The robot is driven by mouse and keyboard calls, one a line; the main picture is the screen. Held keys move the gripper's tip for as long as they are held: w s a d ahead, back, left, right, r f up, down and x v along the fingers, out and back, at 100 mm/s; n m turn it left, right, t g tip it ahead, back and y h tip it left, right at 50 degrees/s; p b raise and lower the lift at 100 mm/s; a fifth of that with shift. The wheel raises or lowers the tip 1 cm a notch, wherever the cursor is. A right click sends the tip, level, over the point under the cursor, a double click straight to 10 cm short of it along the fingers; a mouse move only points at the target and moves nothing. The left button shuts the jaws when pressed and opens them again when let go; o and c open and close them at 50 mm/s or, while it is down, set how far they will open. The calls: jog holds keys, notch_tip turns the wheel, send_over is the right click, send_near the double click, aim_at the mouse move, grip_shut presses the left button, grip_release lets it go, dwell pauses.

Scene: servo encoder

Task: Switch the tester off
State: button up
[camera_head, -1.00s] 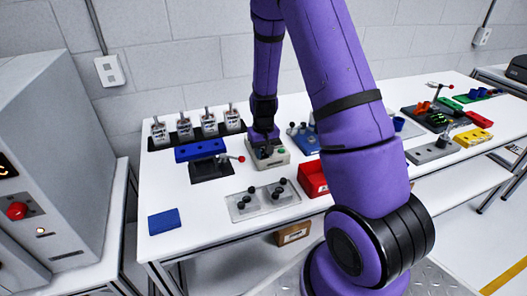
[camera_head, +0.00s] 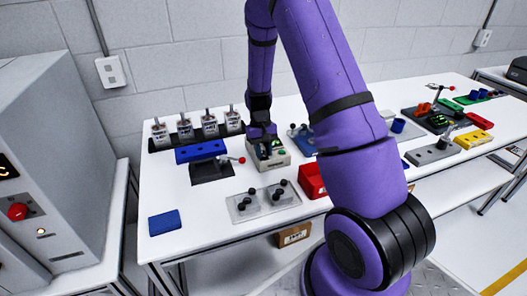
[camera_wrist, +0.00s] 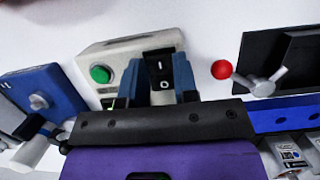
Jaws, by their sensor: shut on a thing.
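The tester is a beige box (camera_head: 276,160) on the table, just below my gripper in the head view. In the wrist view the tester (camera_wrist: 125,45) shows a round green button (camera_wrist: 100,74) and a black rocker switch (camera_wrist: 158,67) marked I and O. My gripper (camera_wrist: 160,82) has its two blue-grey fingers on either side of the rocker, shut on it. The fingers hide the rocker's lower part, and the exact contact is hidden. In the head view my gripper (camera_head: 264,136) is over the tester's back part, where something green shows.
Left of the tester is a blue block (camera_head: 200,151) and a dark fixture with a red-knobbed lever (camera_head: 240,160). A grey plate with black knobs (camera_head: 262,200) lies in front. A red bin (camera_head: 312,181) stands at right. Motor-like units (camera_head: 185,128) line the back.

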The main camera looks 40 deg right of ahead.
jog(key=o, duration=0.9)
jog(key=v, duration=1.1)
